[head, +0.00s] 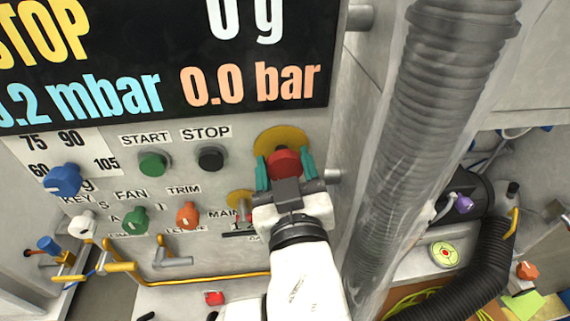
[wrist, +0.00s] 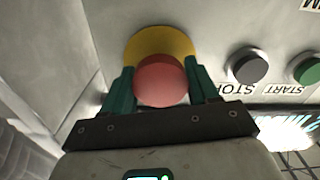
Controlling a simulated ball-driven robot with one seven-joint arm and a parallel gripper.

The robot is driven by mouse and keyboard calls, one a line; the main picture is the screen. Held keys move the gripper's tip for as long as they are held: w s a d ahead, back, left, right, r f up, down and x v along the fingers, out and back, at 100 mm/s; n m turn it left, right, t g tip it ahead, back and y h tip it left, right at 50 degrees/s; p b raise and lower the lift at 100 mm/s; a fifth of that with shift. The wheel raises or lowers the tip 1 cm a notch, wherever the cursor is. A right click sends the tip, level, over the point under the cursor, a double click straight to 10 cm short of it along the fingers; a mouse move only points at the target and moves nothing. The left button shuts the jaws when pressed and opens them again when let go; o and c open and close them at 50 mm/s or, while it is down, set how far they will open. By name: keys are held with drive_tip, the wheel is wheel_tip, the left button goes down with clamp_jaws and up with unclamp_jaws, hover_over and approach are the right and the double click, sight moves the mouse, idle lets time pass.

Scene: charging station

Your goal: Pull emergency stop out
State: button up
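The emergency stop is a round red button (head: 285,162) on a yellow disc (head: 278,137), at the right of the grey control panel. In the wrist view, the red button (wrist: 160,80) is centred in front of the yellow disc (wrist: 158,43). My gripper (head: 285,170) has its two teal fingers on either side of the button. The wrist view shows the gripper's fingers (wrist: 162,85) close along both sides of the button. I cannot tell whether they press on it or leave a thin gap. The button's stem is hidden.
A black STOP button (head: 210,158) and a green START button (head: 153,164) are left of the emergency stop. Several knobs, including an orange one (head: 188,215), are below. A display (head: 170,60) is above. A large ribbed hose (head: 425,130) stands close on the right.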

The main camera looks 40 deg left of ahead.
drive_tip(key=c, duration=1)
drive_tip(key=shift+s+d, duration=0.5)
drive_tip(key=shift+d, duration=0.05)
drive_tip(key=shift+c, duration=0.2)
drive_tip(key=o, duration=1.5)
drive_tip(key=shift+d, duration=0.1)
drive_tip(key=b+v, duration=0.2)
drive_tip(key=v, duration=0.8)
drive_tip(key=shift+s+d, duration=0.25)
drive_tip(key=shift+s, duration=0.1)
